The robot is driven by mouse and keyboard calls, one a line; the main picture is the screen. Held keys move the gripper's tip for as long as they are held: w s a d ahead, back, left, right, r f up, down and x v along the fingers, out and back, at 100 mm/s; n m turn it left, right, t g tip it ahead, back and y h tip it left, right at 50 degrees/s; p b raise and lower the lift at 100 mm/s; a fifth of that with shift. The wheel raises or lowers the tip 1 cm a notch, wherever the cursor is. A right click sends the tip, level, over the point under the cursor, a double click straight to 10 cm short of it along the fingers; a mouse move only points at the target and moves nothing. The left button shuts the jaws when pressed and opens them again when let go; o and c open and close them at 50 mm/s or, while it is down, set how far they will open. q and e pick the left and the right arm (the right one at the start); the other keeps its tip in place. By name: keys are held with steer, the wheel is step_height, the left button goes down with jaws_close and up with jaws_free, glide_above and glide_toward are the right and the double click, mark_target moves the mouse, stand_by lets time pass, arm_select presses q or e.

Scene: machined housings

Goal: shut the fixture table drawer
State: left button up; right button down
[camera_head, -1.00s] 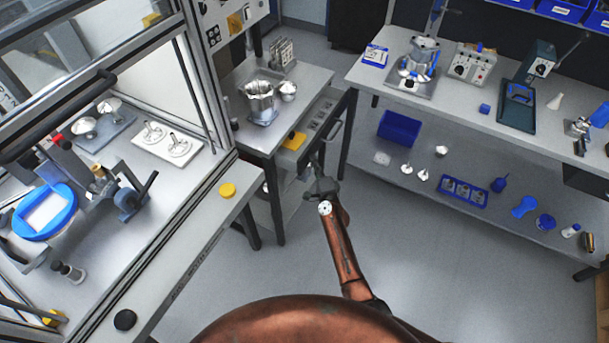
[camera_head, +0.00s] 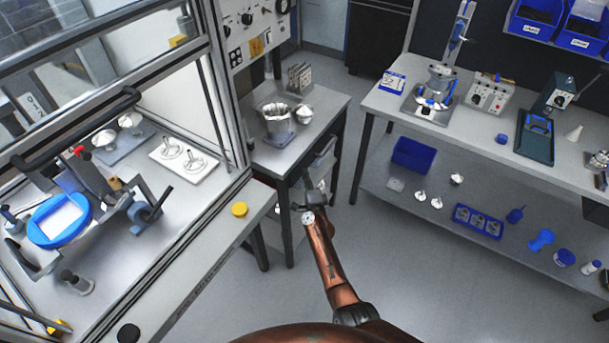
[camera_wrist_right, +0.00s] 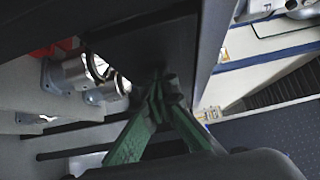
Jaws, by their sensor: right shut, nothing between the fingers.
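The fixture table (camera_head: 262,158) stands in the middle of the head view, with a metal pot and a small metal part on its top. Its drawer (camera_head: 322,158) is at the right side, under the top; little of it shows, and I cannot tell whether it is fully shut. My right gripper (camera_head: 315,190) is just below and in front of the drawer side, with its fingers together and empty. In the right wrist view the green fingers (camera_wrist_right: 160,95) meet close to a dark panel; contact is unclear. My left gripper is out of view.
A glazed cabinet (camera_head: 195,215) with a blue round dish fills the left. A long bench (camera_head: 385,105) with instruments and a lower shelf stands at the right. The grey floor between them is clear.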

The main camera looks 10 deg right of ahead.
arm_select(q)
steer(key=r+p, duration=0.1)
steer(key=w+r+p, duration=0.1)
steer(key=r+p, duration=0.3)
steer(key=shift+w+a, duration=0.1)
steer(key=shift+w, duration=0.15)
arm_select(e)
steer(key=s+d, duration=0.4)
steer(key=s, duration=0.8)
steer(key=shift+s, duration=0.3)
